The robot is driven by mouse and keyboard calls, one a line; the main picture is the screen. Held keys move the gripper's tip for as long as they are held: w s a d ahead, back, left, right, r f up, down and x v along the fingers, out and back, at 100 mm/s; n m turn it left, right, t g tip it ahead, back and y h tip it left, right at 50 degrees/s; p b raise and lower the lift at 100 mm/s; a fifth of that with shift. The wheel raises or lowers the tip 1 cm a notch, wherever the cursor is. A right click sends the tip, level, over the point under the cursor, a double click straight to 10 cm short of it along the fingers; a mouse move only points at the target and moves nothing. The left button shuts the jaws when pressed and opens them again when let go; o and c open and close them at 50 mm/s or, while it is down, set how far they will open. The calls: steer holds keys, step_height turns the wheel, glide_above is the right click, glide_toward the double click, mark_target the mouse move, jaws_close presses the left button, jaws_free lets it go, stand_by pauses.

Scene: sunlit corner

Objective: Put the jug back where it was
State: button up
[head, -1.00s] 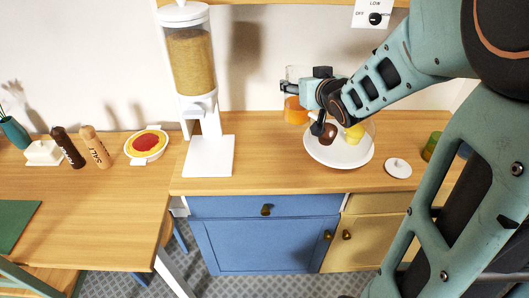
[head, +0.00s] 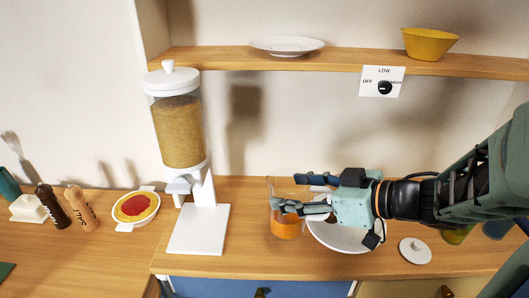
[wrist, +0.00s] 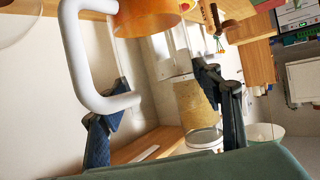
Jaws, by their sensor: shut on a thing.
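The jug (head: 287,226) is clear glass with orange liquid in its lower part. In the head view it is upright at the counter, between the white dispenser and the plate. In the wrist view the jug's orange part (wrist: 147,17) and white handle (wrist: 76,55) show at the top left, close to the fingers. I cannot tell whether its base touches the counter.
A white plate (head: 347,243) lies right of the jug, partly under my gripper. The dispenser (head: 197,235) stands to the left. A white lid (head: 415,250) lies farther right. A shelf (head: 220,56) runs above. Bare counter lies in front of the jug.

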steer(key=shift+s+f+n+g+y, duration=0.3)
steer(key=shift+s+f, duration=0.05)
steer(key=shift+s, duration=0.45)
steer(key=shift+r+p, duration=0.1)
steer(key=shift+p, duration=0.5)
steer(key=shift+w+a+p, duration=0.25)
steer(key=shift+w+p, duration=0.1)
steer(key=shift+p, duration=0.85)
steer(key=p, duration=0.3)
steer(key=shift+w+a+f, duration=0.3)
steer(key=shift+w, duration=0.1)
steer(key=w+a+f+b, duration=0.2)
steer(key=w+f+b, duration=0.3)
steer(key=f, duration=0.1)
steer(key=w+a+f+b, duration=0.3)
steer(key=w+f+b, duration=0.2)
steer(key=f+b, duration=0.1)
steer(key=shift+w+a+f+b, duration=0.25)
steer(key=shift+a+f+b, duration=0.05)
steer(key=shift+a+f, duration=0.05)
